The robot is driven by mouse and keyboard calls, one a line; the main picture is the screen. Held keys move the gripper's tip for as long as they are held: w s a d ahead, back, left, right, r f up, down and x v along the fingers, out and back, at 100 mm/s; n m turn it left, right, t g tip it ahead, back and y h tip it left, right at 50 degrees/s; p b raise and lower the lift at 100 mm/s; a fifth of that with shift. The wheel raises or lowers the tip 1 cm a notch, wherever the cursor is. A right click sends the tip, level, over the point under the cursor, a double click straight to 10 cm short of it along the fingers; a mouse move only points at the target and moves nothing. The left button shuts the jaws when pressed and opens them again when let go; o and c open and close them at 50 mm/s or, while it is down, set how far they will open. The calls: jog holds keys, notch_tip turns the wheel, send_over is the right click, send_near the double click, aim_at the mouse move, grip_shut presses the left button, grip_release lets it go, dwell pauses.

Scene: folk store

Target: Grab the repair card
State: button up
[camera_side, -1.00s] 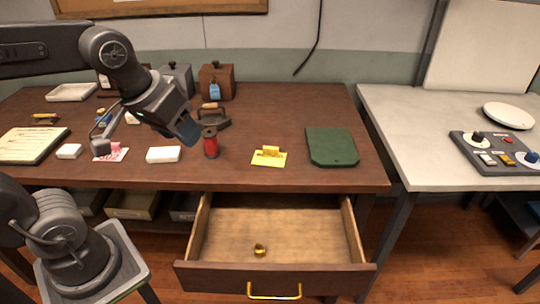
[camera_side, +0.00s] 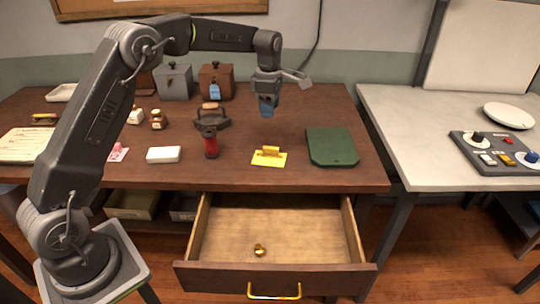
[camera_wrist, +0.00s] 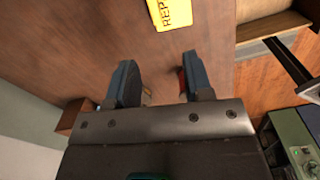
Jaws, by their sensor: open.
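The repair card is a yellow card (camera_side: 269,159) lying on the brown workbench near its front edge, with a yellow raised piece on top. In the wrist view the yellow card (camera_wrist: 170,12) shows at the top edge, partly cut off, with the letters "REP" readable. My gripper (camera_side: 267,108) points down above the bench, behind the card and apart from it. In the wrist view its two blue-grey fingers (camera_wrist: 158,84) are spread with nothing between them.
An open drawer (camera_side: 280,235) holding a small brass item (camera_side: 260,250) juts out below the bench front.

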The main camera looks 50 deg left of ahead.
jog(key=f, duration=0.2)
send_over(271, 147)
jog(key=shift+n, duration=0.4)
jog(key=f, duration=0.7)
jog(key=shift+s, duration=0.25)
jog(key=shift+w+f, duration=0.15)
jog(key=shift+f, duration=2.85)
grip_shut()
